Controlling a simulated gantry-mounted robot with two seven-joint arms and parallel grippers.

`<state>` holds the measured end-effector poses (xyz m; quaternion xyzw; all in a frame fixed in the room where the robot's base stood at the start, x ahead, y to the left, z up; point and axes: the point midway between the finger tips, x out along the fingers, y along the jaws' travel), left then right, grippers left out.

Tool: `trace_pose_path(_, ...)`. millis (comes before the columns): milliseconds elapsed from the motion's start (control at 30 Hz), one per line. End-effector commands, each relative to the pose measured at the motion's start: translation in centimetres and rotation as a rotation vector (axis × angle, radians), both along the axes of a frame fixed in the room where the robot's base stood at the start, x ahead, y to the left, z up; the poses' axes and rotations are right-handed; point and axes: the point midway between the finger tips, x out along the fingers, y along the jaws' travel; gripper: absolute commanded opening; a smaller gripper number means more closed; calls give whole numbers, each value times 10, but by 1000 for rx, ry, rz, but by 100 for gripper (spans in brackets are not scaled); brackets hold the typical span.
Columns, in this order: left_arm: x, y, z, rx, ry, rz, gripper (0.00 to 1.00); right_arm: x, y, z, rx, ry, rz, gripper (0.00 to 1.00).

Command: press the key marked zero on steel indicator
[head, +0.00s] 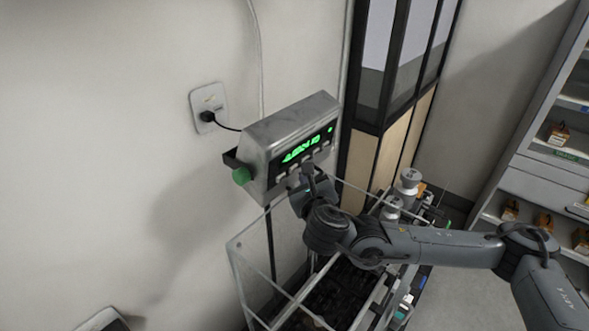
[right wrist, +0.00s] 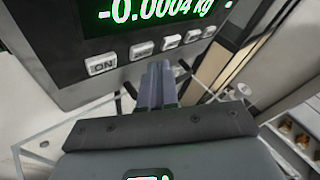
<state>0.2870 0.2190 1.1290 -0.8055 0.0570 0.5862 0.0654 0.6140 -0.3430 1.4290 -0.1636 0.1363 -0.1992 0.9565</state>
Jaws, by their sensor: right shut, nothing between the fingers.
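The steel indicator (head: 285,122) is a grey metal box on a wall bracket with a lit green display. In the right wrist view its dark front panel (right wrist: 65,45) shows "-0.0004 kg". A row of pale keys runs below the display. The leftmost key (right wrist: 101,64) reads ON; the marking on the second key (right wrist: 143,49) and those further right is too small to read. My right gripper (right wrist: 158,72) is shut and empty, its fingertips just below the second and third keys; contact cannot be told. It also shows in the head view (head: 309,172), at the panel's lower edge. My left gripper is out of view.
A clear-walled frame (head: 240,262) stands below the indicator. Metal weights (head: 409,180) stand to its right. A wall socket (head: 208,108) with a plugged cable is left of the indicator. A dark-framed cabinet (head: 362,150) and shelves (head: 500,190) stand to the right.

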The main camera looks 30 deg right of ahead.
Motion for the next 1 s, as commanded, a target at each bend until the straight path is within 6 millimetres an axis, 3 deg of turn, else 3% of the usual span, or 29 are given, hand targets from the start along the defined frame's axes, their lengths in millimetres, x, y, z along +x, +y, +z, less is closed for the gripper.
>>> trace_pose_path(1000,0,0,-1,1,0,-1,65,10,3,2,1,-1,0,0)
